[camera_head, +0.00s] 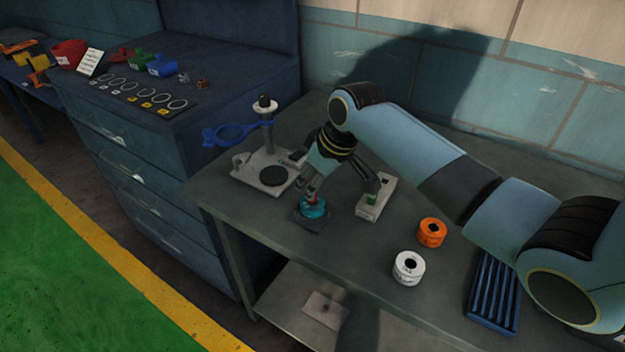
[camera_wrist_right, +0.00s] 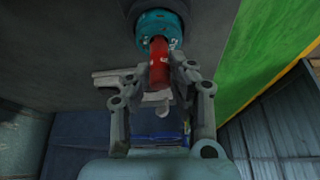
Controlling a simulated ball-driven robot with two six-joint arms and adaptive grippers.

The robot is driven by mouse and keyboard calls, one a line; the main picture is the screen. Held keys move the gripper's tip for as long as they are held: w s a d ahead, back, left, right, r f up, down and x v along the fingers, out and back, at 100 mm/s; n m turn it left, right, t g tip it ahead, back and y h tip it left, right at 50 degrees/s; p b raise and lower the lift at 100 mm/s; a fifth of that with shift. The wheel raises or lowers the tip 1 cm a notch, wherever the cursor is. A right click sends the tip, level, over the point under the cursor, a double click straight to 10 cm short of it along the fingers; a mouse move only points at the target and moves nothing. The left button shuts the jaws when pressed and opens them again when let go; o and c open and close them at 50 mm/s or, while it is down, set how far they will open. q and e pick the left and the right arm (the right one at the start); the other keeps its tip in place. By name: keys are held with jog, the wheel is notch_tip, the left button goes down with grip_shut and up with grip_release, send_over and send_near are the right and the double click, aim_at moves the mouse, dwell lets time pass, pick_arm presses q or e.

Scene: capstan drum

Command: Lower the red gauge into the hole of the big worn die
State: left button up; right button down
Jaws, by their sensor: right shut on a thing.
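My right gripper (camera_head: 312,192) is shut on the red gauge, just above a teal ring-shaped die (camera_head: 316,212) on a dark block (camera_head: 311,222). Only a little red of the gauge (camera_head: 314,202) shows between the fingers in the head view. In the right wrist view the red gauge (camera_wrist_right: 159,66) stands out from between the fingers (camera_wrist_right: 160,88). Its far end overlaps the teal die (camera_wrist_right: 150,22), and the die's hole is hidden, so I cannot tell whether the tip is inside. My left gripper is not in view.
A white die (camera_head: 408,268) and an orange die (camera_head: 432,232) stand to the right on the grey table. A grey block with a green part (camera_head: 375,201), a gauge stand (camera_head: 262,174) and a blue ribbed tray (camera_head: 493,292) are nearby. The front table strip is clear.

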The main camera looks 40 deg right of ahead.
dwell(0.6)
jog(key=shift+p, duration=0.4)
jog(key=shift+f, duration=0.3)
dwell(0.5)
jog(key=shift+p, duration=0.5)
jog(key=shift+f, duration=0.15)
dwell(0.5)
jog(key=shift+p, duration=0.7)
dwell(0.4)
dwell(0.5)
jog(key=c, duration=1.1)
grip_release()
